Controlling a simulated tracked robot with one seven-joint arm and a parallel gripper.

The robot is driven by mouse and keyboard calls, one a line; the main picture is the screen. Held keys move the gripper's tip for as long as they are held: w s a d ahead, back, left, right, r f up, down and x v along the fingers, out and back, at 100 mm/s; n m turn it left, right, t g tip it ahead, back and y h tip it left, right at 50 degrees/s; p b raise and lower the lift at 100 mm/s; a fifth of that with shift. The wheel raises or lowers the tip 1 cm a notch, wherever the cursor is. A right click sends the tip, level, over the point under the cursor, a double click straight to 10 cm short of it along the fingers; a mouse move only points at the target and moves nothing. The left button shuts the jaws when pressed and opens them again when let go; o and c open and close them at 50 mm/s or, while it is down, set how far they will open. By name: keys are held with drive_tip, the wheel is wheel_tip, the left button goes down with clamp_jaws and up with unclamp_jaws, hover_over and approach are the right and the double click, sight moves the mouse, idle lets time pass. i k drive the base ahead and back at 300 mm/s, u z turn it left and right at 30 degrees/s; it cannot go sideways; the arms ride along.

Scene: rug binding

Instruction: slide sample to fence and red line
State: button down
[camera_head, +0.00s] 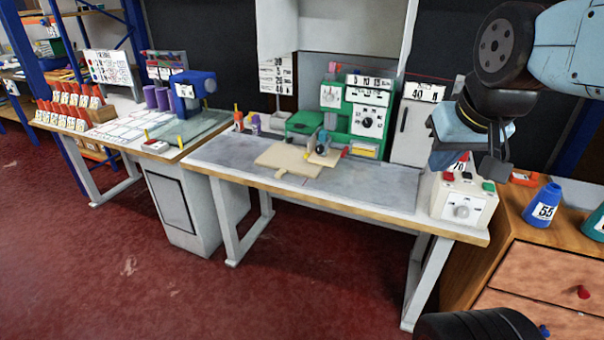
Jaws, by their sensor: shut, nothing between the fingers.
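A flat beige piece (285,160), perhaps the sample, lies on the grey work surface (375,185) of the middle table. A smaller tan piece (327,158) lies at its right end, under a small dark and blue part of the green machine (367,115). A small red bit (344,151) shows beside that piece. I cannot make out the fence or the red line clearly at this size. My gripper (494,172) is shut and empty, high at the right, in front of the white control box and well apart from the beige piece.
A white control box (462,203) with coloured buttons stands at the table's right end. A blue bottle (542,203) stands on the wooden drawer unit (545,265). A left table holds a blue machine (193,88) and red-topped items (72,100). The grey surface right of the beige piece is clear.

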sight(282, 157)
drive_tip(key=z, duration=0.15)
drive_tip(key=i, duration=1)
drive_tip(key=u, duration=0.1)
